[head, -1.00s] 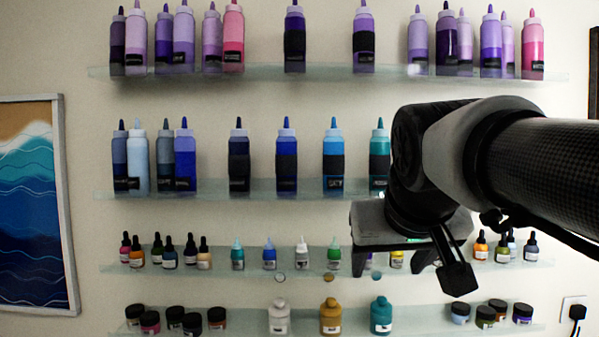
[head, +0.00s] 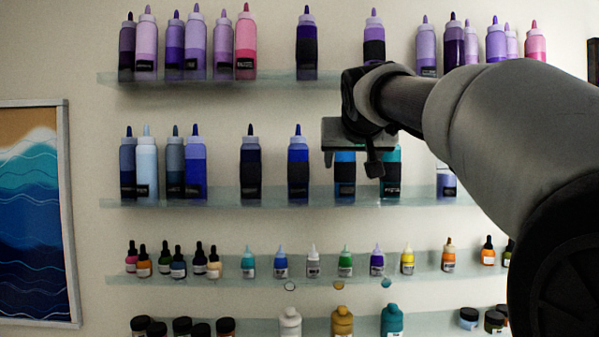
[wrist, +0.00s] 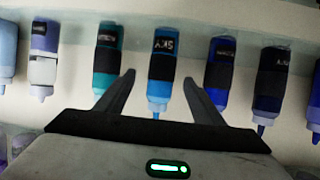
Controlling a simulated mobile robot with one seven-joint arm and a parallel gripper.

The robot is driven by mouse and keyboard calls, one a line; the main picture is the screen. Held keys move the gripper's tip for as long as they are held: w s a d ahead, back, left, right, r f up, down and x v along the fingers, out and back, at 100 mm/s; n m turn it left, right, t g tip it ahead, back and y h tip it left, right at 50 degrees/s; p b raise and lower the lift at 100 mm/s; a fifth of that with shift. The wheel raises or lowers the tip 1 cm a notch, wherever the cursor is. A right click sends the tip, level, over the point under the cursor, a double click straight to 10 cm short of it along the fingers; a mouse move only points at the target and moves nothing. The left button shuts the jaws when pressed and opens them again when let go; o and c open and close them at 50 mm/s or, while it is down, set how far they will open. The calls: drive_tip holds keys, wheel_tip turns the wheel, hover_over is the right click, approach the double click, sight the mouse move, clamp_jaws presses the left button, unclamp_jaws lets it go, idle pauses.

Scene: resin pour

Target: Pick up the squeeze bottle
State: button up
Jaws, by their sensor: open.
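The task does not say which squeeze bottle is meant. A bright blue squeeze bottle (head: 345,185) with a dark band stands on the second shelf; my gripper hides its upper part. In the wrist view, which is upside down, this blue bottle (wrist: 162,65) is labelled SKY and appears between my two open fingers, nozzle toward the palm. My gripper (head: 356,155) is open and empty in front of the shelf; it also shows in the wrist view (wrist: 159,80). I cannot tell how much depth separates the fingertips from the bottle.
A teal bottle (head: 391,180) and a dark blue bottle (head: 298,165) stand on either side. Several purple and pink bottles fill the top shelf (head: 280,80) above. Small dropper bottles stand on the shelf (head: 215,280) below. Gaps separate the middle bottles.

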sight(346, 165)
drive_tip(key=p+x, duration=0.1)
drive_tip(key=x, duration=0.6)
drive_tip(key=shift+w+a, duration=0.2)
drive_tip(key=shift+c, duration=0.2)
drive_tip(key=c, duration=1.2)
drive_tip(key=shift+c, duration=0.2)
drive_tip(key=shift+r, duration=0.1)
